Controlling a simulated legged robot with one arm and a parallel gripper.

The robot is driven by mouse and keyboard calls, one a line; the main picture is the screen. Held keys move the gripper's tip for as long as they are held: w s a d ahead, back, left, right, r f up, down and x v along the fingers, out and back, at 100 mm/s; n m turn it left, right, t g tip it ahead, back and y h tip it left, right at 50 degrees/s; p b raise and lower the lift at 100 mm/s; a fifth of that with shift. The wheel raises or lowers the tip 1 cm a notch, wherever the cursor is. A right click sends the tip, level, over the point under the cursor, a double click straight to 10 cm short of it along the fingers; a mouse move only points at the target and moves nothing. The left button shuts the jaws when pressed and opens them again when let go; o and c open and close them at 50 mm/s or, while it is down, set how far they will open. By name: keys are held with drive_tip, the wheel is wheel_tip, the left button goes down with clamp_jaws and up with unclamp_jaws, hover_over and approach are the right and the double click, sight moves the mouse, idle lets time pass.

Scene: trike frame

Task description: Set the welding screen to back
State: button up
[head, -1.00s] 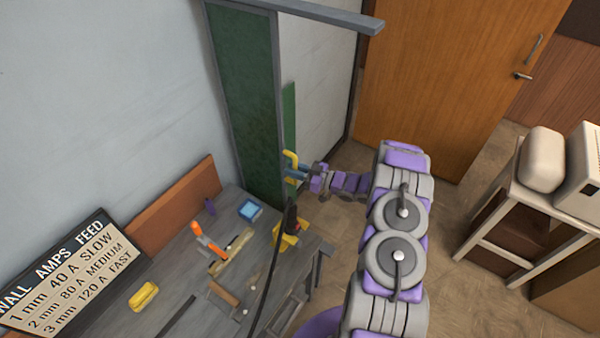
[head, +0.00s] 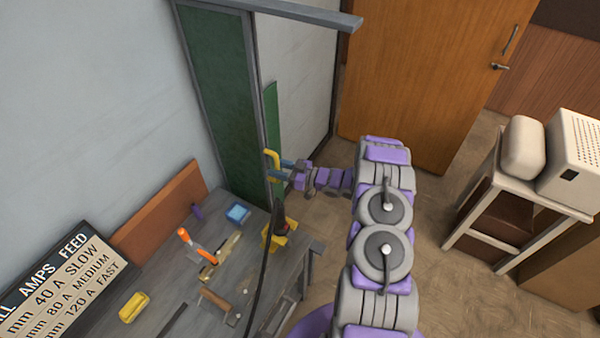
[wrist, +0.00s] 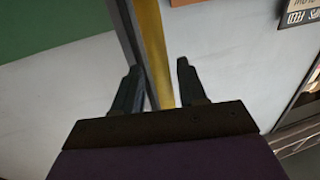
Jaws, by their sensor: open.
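The welding screen (head: 218,95) is a green panel in a grey frame at the far end of the workbench. A narrower green strip (head: 271,120) shows beside its frame post. A yellow handle (head: 271,158) stands on the post side. My gripper (head: 283,170) is at this handle, reaching in from the right. In the wrist view the open fingers (wrist: 158,68) stand either side of a yellow upright bar (wrist: 152,40), with a dark post beside it. I cannot tell whether either finger touches the bar.
The workbench (head: 180,285) holds a blue box (head: 238,214), an orange-handled tool (head: 195,245), a yellow block (head: 133,307) and a yellow stand (head: 278,235) with a dark cable. A pale stand (head: 520,190) with appliances is at right. Floor between is clear.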

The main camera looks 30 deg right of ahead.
drive_tip(key=v, duration=1.6)
drive_tip(key=shift+s+d, duration=0.2)
drive_tip(key=shift+d, duration=0.05)
drive_tip(key=w+d+r+m+h+b, duration=0.1)
drive_tip(key=w+d+r+h, duration=0.15)
drive_tip(key=w+h, duration=0.3)
drive_tip(key=w+d+r+m+h+b, duration=0.1)
drive_tip(key=w+d+r+h, duration=0.1)
drive_tip(key=w+r+h, duration=0.3)
wheel_tip(320, 180, up, 9)
drive_tip(key=s+m+g+h+b, duration=0.1)
drive_tip(key=s+m+g+h, duration=0.25)
drive_tip(key=h, duration=0.25)
drive_tip(key=s+a+r+m+g+y+b, duration=0.1)
drive_tip(key=s+a+g, duration=0.2)
drive_tip(key=s+a, duration=0.6)
drive_tip(key=s+a+r+m+g+y+b, duration=0.1)
drive_tip(key=s+a+g, duration=0.3)
drive_tip(key=s+a, duration=0.5)
drive_tip(key=s+a+m+g+y+b, duration=0.1)
drive_tip(key=s+a+g, duration=0.3)
drive_tip(key=s, duration=2)
drive_tip(key=a, duration=0.5)
drive_tip(key=shift+s+a+r+y, duration=0.3)
drive_tip(key=shift+s+r+y, duration=0.05)
drive_tip(key=shift+s+r, duration=0.05)
